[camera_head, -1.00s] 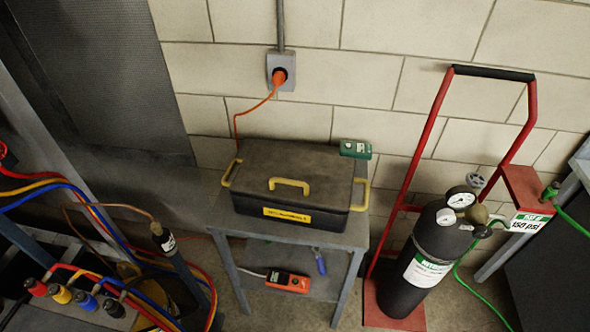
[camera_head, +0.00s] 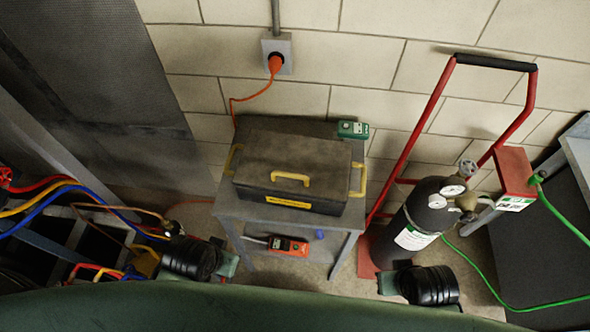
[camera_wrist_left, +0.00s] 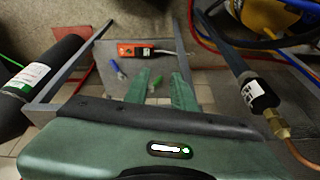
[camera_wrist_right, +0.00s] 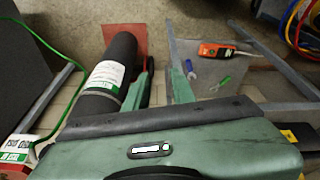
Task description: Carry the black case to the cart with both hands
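The black case (camera_head: 292,170) sits flat on a small grey stand (camera_head: 240,212) against the wall. It has a yellow handle (camera_head: 290,178) in front, a yellow handle on each side, and a yellow label. My left gripper (camera_wrist_left: 158,88) is open and empty, low in front of the stand's left side. My right gripper (camera_wrist_right: 158,80) is open and empty, low in front of its right side. Both are apart from the case. In the head view their fingers are hidden; only dark wrist parts and bits of green show. I cannot identify a separate cart.
A red hand truck (camera_head: 431,107) with a black cylinder (camera_head: 417,222) stands close on the right. An orange meter (camera_head: 289,245) lies on the stand's lower shelf. A green box (camera_head: 353,130) is behind the case. Coloured hoses (camera_head: 50,192) crowd the left.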

